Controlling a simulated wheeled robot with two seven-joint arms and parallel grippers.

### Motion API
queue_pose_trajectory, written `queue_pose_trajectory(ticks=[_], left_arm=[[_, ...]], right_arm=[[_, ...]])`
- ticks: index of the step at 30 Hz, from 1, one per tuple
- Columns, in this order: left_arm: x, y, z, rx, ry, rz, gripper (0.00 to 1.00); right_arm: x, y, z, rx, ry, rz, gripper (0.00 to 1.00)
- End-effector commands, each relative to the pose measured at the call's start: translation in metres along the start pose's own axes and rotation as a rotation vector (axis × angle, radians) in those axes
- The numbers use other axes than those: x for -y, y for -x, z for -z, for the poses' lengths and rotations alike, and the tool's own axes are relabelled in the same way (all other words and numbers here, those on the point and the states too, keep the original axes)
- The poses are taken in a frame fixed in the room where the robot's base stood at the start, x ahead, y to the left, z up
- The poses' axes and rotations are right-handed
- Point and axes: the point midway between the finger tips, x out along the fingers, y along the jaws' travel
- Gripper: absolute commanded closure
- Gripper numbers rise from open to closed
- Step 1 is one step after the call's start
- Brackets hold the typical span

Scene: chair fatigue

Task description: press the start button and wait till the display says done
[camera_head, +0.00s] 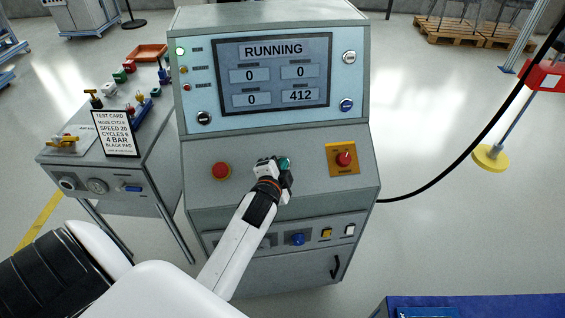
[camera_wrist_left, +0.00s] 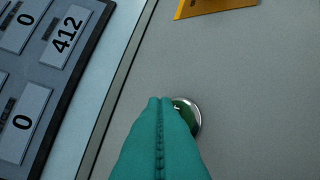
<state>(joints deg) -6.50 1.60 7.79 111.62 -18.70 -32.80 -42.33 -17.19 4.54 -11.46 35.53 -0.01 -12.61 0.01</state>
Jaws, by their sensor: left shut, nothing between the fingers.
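The display (camera_head: 272,75) on the grey control cabinet reads RUNNING, with three fields at 0 and one at 412. Part of the display also shows in the left wrist view (camera_wrist_left: 45,60). The green start button (camera_wrist_left: 186,116) has a silver ring and is partly hidden behind my fingers. In the head view the green button (camera_head: 284,163) shows just behind my gripper. My left gripper (camera_head: 279,168) is shut and empty at the button; its teal fingertips (camera_wrist_left: 160,103) overlap the button's left side. I cannot tell whether they touch it. My right gripper is not in view.
A red button (camera_head: 221,171) is left of my gripper, and a red switch on a yellow plate (camera_head: 343,158) is right. A side bench with a test card (camera_head: 115,133) stands left. A black cable (camera_head: 460,160) curves at right. A blue surface (camera_head: 480,305) is at lower right.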

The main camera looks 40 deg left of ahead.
Motion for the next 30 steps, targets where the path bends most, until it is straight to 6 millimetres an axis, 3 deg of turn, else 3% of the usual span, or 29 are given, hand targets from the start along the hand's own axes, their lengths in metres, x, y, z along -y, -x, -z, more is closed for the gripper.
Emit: queue_pose_trajectory(ticks=[15, 30], left_arm=[[-0.026, 0.032, -0.024, 0.0, 0.001, 0.001, 1.0], [-0.025, 0.035, -0.025, 0.001, 0.0, 0.0, 1.0]], right_arm=[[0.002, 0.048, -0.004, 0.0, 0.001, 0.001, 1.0], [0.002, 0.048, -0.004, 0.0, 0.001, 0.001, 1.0]])
